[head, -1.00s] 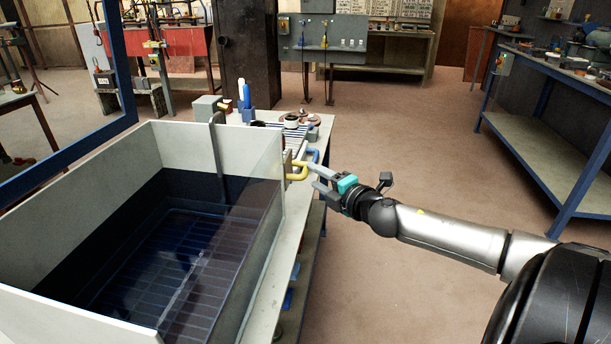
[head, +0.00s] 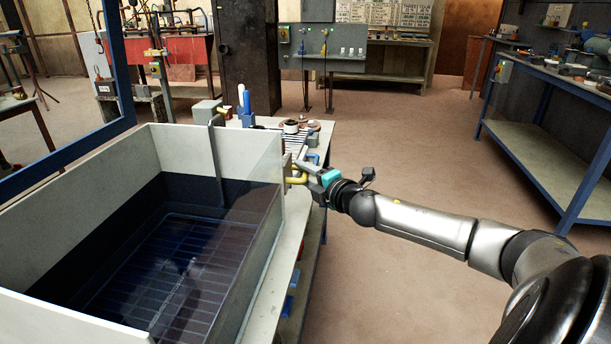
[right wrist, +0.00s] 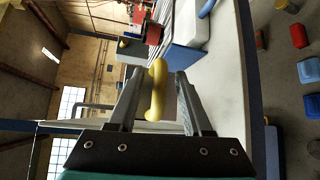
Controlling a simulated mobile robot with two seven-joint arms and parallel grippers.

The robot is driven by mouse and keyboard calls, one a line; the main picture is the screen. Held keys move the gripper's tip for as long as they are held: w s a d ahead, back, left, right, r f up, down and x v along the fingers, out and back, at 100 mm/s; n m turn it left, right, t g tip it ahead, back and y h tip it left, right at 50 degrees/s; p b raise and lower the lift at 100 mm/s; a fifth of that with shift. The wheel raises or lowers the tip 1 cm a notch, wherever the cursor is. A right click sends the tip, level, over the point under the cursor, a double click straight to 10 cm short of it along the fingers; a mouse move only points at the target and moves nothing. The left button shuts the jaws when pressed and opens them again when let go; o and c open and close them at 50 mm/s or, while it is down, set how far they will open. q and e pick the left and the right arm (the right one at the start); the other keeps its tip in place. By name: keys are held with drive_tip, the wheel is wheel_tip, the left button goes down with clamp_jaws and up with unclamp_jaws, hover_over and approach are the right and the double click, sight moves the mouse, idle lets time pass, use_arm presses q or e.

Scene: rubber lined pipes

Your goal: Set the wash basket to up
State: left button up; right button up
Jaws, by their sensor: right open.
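The wash basket (head: 165,265) is a dark grid lying low in the liquid of a pale, open-topped tank (head: 60,200) on the left. My right gripper (head: 306,168) is at the yellow handle. In the right wrist view the yellow handle (right wrist: 157,88) stands between the open fingers, with a gap on both sides. My left gripper is not in view.
A bench (head: 292,255) runs along the tank's right side, with jars and a grey box (head: 206,108) behind the tank. A blue-legged workbench (head: 560,130) stands at the right. The floor between the benches is clear.

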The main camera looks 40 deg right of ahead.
drive_tip(key=shift+c, duration=0.2)
clamp_jaws()
drive_tip(key=shift+f, duration=0.2)
idle(0.9)
